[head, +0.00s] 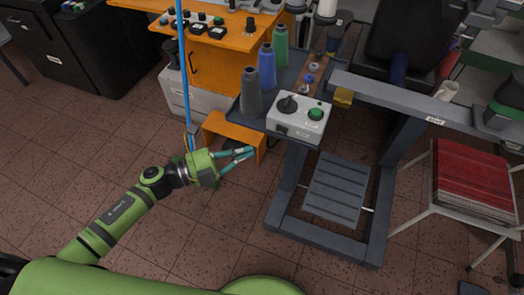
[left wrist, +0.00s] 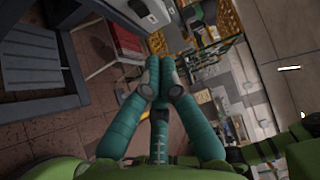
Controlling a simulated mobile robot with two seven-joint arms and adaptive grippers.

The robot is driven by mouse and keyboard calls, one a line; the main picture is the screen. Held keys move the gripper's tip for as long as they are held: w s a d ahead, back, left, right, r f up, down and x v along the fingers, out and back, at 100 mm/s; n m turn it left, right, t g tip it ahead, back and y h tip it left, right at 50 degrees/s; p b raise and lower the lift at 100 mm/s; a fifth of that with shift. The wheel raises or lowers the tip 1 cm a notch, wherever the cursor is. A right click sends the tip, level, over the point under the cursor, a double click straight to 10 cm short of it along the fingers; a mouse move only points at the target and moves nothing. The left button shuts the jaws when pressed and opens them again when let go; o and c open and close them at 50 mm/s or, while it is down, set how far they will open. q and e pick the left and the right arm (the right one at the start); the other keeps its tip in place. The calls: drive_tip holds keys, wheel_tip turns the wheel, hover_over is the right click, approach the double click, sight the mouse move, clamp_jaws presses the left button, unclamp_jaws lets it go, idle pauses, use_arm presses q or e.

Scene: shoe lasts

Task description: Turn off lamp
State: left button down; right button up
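A light grey control box (head: 298,119) sits on the dark bench of the machine, right of centre in the head view. It carries a black rotary knob (head: 287,104) on its left and a round green lamp or button (head: 316,113) on its right. I cannot tell for sure whether the green part is lit. My left gripper (head: 252,152) is below and left of the box, apart from it. Its teal fingers meet at the tips in the left wrist view (left wrist: 157,72), with nothing seen between them. The control box is not identifiable in the wrist view. My right gripper is not in view.
Grey, blue and green thread spools (head: 267,66) stand left of the box. An orange stand (head: 235,130) is behind my left gripper, and a blue upright pole (head: 184,80) rises beside it. Floor in front is open.

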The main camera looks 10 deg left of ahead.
use_arm(q)
drive_tip(key=w+a+f+n+t+y+b, duration=0.1)
drive_tip(key=w+a+f+n+t+y, duration=0.25)
drive_tip(key=a+f+n+y, duration=0.45)
drive_tip(key=s+a+f+n+y, duration=0.25)
drive_tip(key=a+f+n, duration=0.2)
drive_tip(key=f, duration=0.55)
drive_tip(key=s+a+f+n+y, duration=0.2)
drive_tip(key=s+a+f+n, duration=0.3)
drive_tip(key=f, duration=0.5)
drive_tip(key=s+f+n+g+y, duration=0.3)
drive_tip(key=s+f+n+g, duration=0.3)
drive_tip(key=s+f, duration=0.7)
drive_tip(key=s+d+f+n+g, duration=0.2)
drive_tip(key=s+f, duration=0.1)
drive_tip(key=s, duration=0.6)
drive_tip(key=s+d+f+n+g, duration=0.2)
drive_tip(key=s+d+f+g, duration=0.1)
drive_tip(key=s, duration=0.6)
drive_tip(key=shift+s+d+f+g, duration=0.25)
drive_tip(key=shift+f+g, duration=0.05)
drive_tip(key=shift+g, duration=0.05)
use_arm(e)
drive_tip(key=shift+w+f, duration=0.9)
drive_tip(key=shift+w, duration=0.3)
